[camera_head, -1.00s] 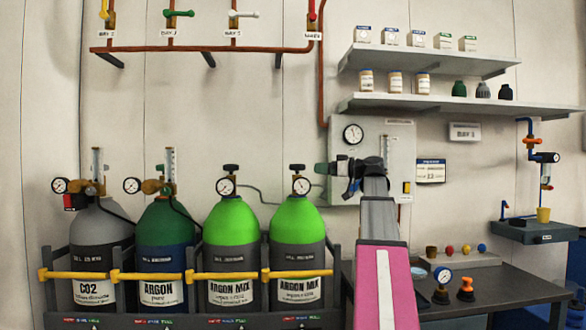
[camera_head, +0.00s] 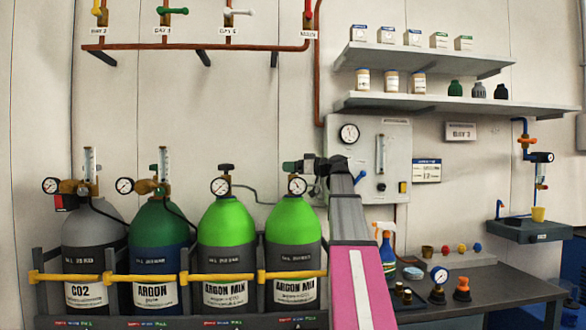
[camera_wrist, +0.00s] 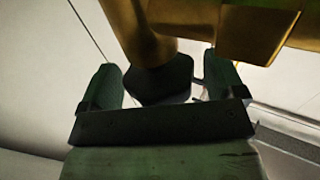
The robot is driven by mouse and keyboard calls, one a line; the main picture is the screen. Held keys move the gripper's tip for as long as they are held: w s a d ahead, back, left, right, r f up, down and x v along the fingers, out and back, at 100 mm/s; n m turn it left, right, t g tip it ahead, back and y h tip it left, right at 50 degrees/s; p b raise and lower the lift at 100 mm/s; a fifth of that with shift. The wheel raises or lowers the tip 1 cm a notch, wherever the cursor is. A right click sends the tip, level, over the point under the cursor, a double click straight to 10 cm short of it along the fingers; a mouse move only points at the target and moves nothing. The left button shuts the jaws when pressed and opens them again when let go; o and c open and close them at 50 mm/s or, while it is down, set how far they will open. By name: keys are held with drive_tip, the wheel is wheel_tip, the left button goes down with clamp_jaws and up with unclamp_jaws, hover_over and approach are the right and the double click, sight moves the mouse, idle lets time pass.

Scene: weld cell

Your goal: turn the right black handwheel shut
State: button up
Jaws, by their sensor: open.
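The right black handwheel (camera_wrist: 160,84) shows in the wrist view as a dark, many-sided knob below a brass valve body (camera_wrist: 150,45). My gripper (camera_wrist: 163,72) is open, with one green finger on each side of the handwheel and a visible gap on the right. I cannot tell whether the left finger touches it. In the head view, my gripper (camera_head: 291,166) is at the top of the right bright green argon mix cylinder (camera_head: 291,220), above its gauge (camera_head: 297,186), and hides the handwheel there. The left black handwheel (camera_head: 226,168) tops the neighbouring argon mix cylinder (camera_head: 226,222).
The CO2 cylinder (camera_head: 93,228) and dark green argon cylinder (camera_head: 158,228) stand left in the rack with yellow bars (camera_head: 60,278). A wall panel (camera_head: 396,140) is behind my arm. A bench (camera_head: 480,287) with a spray bottle (camera_head: 387,250) stands right.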

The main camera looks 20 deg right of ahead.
drive_tip(key=shift+w+a, duration=0.1)
drive_tip(key=shift+c, duration=0.3)
drive_tip(key=c, duration=0.9)
drive_tip(key=shift+o, duration=0.2)
drive_tip(key=shift+a+f+m+t+h, duration=0.1)
drive_tip(key=shift+m+t+h, duration=0.6)
drive_tip(key=shift+t+h, duration=0.1)
drive_tip(key=shift+m+t+h, duration=0.7)
drive_tip(key=shift+m+h, duration=0.1)
drive_tip(key=shift+h, duration=0.2)
drive_tip(key=o, duration=0.9)
drive_tip(key=shift+d, duration=0.2)
drive_tip(key=v, duration=1)
drive_tip(key=shift+s, duration=0.4)
